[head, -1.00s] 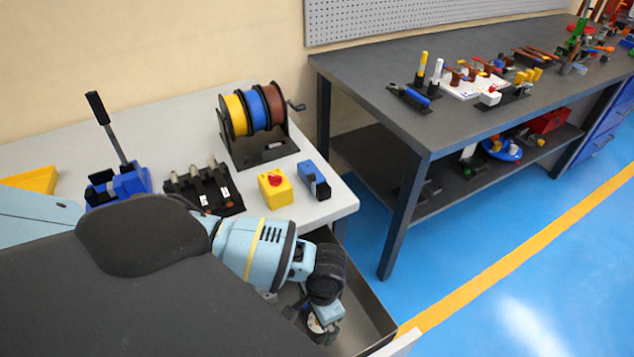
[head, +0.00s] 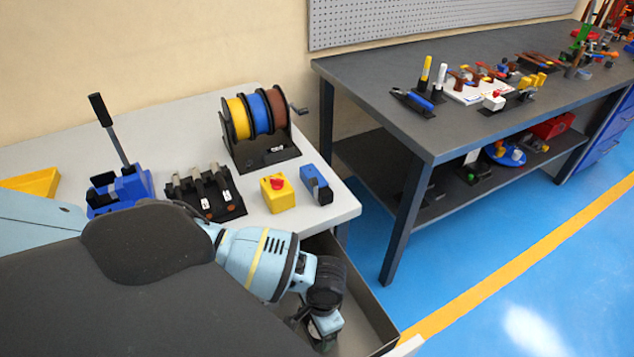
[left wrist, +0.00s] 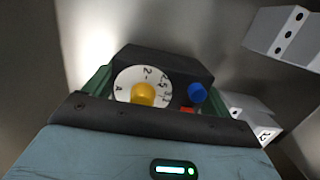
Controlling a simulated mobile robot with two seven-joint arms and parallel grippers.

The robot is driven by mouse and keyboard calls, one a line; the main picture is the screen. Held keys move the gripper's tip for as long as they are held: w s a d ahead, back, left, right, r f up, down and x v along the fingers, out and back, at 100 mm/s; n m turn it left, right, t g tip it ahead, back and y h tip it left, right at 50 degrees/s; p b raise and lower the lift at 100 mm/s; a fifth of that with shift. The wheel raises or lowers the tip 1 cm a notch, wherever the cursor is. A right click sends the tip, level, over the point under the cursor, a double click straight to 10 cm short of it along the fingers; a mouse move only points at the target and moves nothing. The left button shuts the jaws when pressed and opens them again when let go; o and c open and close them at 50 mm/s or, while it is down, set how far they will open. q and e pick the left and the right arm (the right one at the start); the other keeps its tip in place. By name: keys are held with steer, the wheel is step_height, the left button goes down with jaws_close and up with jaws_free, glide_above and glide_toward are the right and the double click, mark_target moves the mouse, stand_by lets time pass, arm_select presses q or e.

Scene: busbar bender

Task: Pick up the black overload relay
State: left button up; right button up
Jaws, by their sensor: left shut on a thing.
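The black overload relay (left wrist: 165,62) shows in the left wrist view, with a white dial, a yellow knob, a blue button and a red button. My left gripper (left wrist: 157,88) is shut on it, with a greenish finger at each side of the relay. In the head view my left gripper (head: 324,335) is down inside the open drawer (head: 362,300), and the relay there is mostly hidden by my gripper and arm. I cannot tell whether the relay touches the drawer floor. My right gripper is not in view.
In the left wrist view, a light grey block with dark holes (left wrist: 285,36) lies at the upper right, and another grey part (left wrist: 250,118) is close to the relay's right. A yellow box with a red button (head: 278,195) and a blue-black device (head: 316,184) stand on the table above the drawer.

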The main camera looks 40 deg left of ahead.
arm_select(q)
steer(key=shift+r, duration=0.15)
step_height(320, 180, up, 9)
steer(key=shift+w+p, duration=0.1)
steer(key=shift+p, duration=0.8)
steer(key=shift+r, duration=0.4)
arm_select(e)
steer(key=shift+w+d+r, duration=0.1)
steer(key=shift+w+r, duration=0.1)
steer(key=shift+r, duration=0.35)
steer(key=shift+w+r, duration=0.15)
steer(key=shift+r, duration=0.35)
